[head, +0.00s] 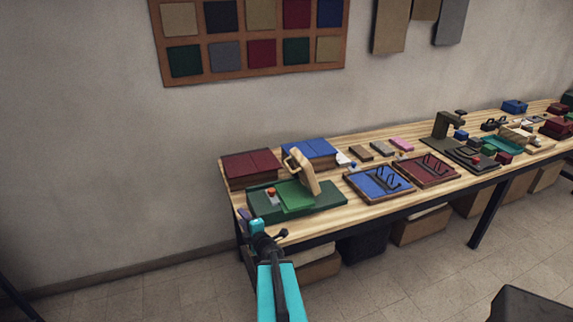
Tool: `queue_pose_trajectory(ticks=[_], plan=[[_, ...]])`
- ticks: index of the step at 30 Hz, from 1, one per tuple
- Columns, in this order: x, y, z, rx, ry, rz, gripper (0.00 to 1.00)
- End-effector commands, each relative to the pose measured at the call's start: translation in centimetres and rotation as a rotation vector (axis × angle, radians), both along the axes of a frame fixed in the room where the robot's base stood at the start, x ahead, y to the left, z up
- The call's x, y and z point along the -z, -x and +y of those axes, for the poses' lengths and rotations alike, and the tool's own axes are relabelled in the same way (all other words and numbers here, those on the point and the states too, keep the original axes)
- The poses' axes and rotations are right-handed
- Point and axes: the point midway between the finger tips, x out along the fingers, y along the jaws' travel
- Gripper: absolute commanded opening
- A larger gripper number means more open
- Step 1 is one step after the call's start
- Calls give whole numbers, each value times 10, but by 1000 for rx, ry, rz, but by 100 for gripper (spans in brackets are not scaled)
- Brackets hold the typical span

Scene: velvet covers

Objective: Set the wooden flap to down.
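The wooden flap (306,174) is a light tan piece with a loop-like top. It stands raised and tilted on the right half of a dark green base (325,201). A lighter green patch (295,196) lies on the base to the left of the flap. A small orange-red piece (271,192) is at the base's left. My gripper (257,224) is at the near left end of the bench, in front of the base and apart from the flap. Its fingers are too small and hidden to tell open from shut.
Behind the base are a dark red box (250,166) and a blue box (310,150). To the right are a blue tray (366,191) and a red tray (437,176) with black loops. A dark green press (445,126) and several small blocks stand farther right.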

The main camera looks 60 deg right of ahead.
Motion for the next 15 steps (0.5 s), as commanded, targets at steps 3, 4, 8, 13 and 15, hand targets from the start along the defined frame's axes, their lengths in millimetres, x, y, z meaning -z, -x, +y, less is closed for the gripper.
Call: queue_pose_trajectory(ticks=[3,4,8,13,15], plan=[[-35,20,-23,-19,85,-16,29],[-42,25,-27,-23,104,-20,29],[-72,52,-53,-18,176,-26,29],[-104,97,-89,26,238,-26,29],[-114,115,-103,51,253,-23,29]])
